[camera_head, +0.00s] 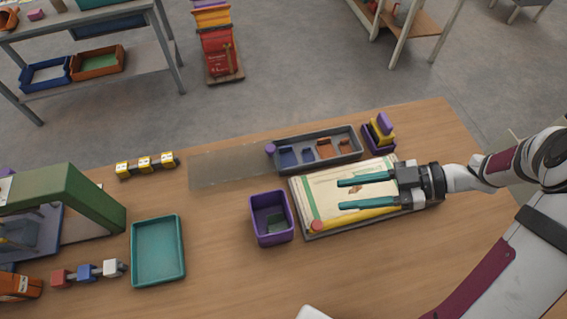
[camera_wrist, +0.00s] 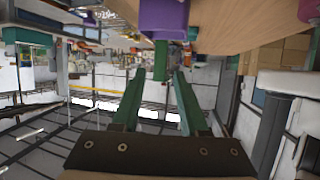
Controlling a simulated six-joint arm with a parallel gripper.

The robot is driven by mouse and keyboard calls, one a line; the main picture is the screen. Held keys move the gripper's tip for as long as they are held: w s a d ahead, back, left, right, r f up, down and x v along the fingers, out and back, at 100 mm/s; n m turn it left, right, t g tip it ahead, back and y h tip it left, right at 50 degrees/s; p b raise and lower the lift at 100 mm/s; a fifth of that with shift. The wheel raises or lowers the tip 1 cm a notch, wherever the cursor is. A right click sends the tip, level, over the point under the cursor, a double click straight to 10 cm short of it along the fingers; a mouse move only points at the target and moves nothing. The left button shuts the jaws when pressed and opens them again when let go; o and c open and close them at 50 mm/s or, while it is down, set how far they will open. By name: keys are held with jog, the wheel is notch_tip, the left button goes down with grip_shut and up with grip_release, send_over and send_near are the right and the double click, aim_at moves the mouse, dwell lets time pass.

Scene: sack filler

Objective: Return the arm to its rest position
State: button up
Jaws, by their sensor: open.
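My gripper (camera_head: 365,192) has two green fingers spread apart with nothing between them. In the head view it appears over a cream-coloured sack with a green stripe (camera_head: 309,199), which lies on a dark tray (camera_head: 317,235) at the right of the table. My arm reaches in from the right edge. In the wrist view the green fingers (camera_wrist: 156,105) point toward the table edge, with a purple container (camera_wrist: 163,18) at the top. How high the gripper is above the sack is hard to tell.
A purple bin (camera_head: 258,203) stands left of the sack. Behind it are a grey compartment tray (camera_head: 350,153) and stacked purple and yellow pieces (camera_head: 381,130). A teal tray (camera_head: 158,281) and a green machine (camera_head: 85,195) are at the left. Bare table lies between the teal tray and purple bin.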

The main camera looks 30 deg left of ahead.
jog(key=w+r+m+t+h, duration=0.1)
jog(key=w+r+m+t, duration=0.25)
jog(key=w+t, duration=0.35)
jog(key=w+r+m+t+h, duration=0.1)
jog(key=w+r+m+t, duration=0.1)
jog(key=w+m+t, duration=0.45)
jog(key=w+d+r+m+t+h, duration=0.2)
jog(key=d+m+h, duration=0.2)
jog(key=d, duration=0.3)
jog(key=w+d+r+m+t+h, duration=0.2)
jog(key=d+r+m+h, duration=0.1)
jog(key=d+h, duration=0.25)
jog(key=s+d+f+m+g+h, duration=0.1)
jog(key=s+d+m+g+h, duration=0.2)
jog(key=s, duration=0.4)
jog(key=s+d+f+m+g, duration=0.1)
jog(key=s+d+m+g, duration=0.1)
jog(key=s+d+m, duration=0.4)
jog(key=s+a+f+m+g+y, duration=0.1)
jog(key=s+a+g+y, duration=0.1)
jog(key=s+a, duration=0.4)
jog(key=s+a+m+g+y, duration=0.2)
jog(key=s+a+g, duration=0.2)
jog(key=s, duration=0.8)
jog(key=shift+s+a+f, duration=0.35)
jog(key=shift+a, duration=0.6)
